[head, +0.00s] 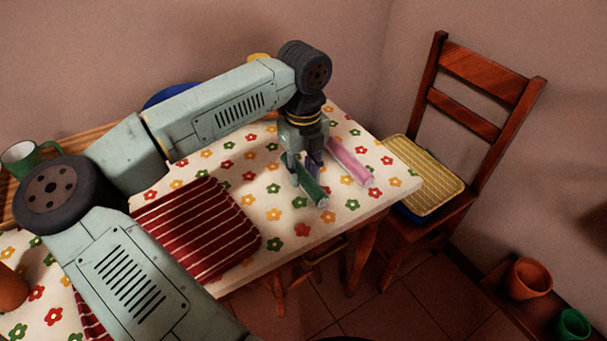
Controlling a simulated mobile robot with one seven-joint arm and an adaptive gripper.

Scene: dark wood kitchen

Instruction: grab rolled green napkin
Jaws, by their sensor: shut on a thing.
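A rolled green napkin (314,191) is at the right part of the table, near its front edge. My gripper (304,170) points down over it and is shut on it, with a finger on each side. Part of the napkin is hidden by the fingers. I cannot tell whether the napkin touches the tabletop. A rolled pink napkin (350,162) lies just to the right of my gripper, apart from the green one.
A striped red cloth (198,228) lies left on the flowered table (283,257). A wooden chair (468,130) with a yellow striped cushion (422,176) stands to the right. A green mug (24,158) is far left. Pots (530,278) stand at lower right.

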